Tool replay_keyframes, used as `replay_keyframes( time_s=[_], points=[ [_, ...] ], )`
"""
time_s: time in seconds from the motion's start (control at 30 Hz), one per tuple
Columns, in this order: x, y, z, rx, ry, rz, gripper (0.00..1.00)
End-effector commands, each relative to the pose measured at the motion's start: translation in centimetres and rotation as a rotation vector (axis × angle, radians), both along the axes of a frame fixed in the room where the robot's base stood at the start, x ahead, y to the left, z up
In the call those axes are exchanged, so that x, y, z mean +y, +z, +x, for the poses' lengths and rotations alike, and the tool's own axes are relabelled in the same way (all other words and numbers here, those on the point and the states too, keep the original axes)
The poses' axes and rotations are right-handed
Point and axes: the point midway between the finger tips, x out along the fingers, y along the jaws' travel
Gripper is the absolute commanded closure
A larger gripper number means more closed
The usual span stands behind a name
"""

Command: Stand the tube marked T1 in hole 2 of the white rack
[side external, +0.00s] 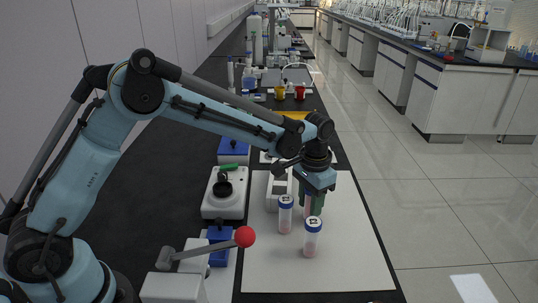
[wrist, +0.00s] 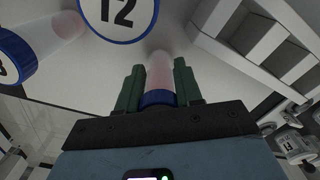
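My gripper (side external: 312,203) points down over the white mat, with its green fingers on either side of a tube with pink contents (wrist: 160,70). In the wrist view, the fingers (wrist: 158,80) lie close along this tube, just beyond its blue cap (wrist: 158,98). Whether they press on it is unclear, and the mark on its cap is hidden. A second tube (side external: 312,238) stands upright in front, its cap reading 12 or T2 (wrist: 118,14). A third upright tube (side external: 285,215) stands to the left; its cap (wrist: 12,60) is cut off in the wrist view. The white rack (side external: 278,188) is left of my gripper and partly hidden.
A white device with a black top (side external: 225,190) stands left of the rack. A red-knobbed lever (side external: 244,237) rises near the front left of the mat. The right part of the white mat (side external: 350,240) is clear. Yellow and red containers (side external: 299,92) stand farther back.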

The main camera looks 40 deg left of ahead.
Motion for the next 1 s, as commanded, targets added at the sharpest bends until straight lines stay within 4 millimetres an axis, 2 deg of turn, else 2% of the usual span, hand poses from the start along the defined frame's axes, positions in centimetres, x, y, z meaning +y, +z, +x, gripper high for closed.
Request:
replay_keyframes(
  time_s=[0.03, 0.17, 0.43, 0.57, 0.67, 1.0],
  points=[
    [0.0, 0.0, 0.0, 0.000, 0.000, 0.000, 0.59],
    [0.0, 0.0, 0.0, 0.000, 0.000, 0.000, 0.40],
    [0.0, 0.1, 0.0, 0.000, 0.000, 0.000, 0.40],
    [0.0, 0.8, 0.0, 0.000, 0.000, 0.000, 0.40],
    [0.0, 2.2, 0.0, 0.000, 0.000, 0.000, 0.40],
    [0.0, 8.9, 0.0, 0.000, 0.000, 0.000, 0.40]
  ],
)
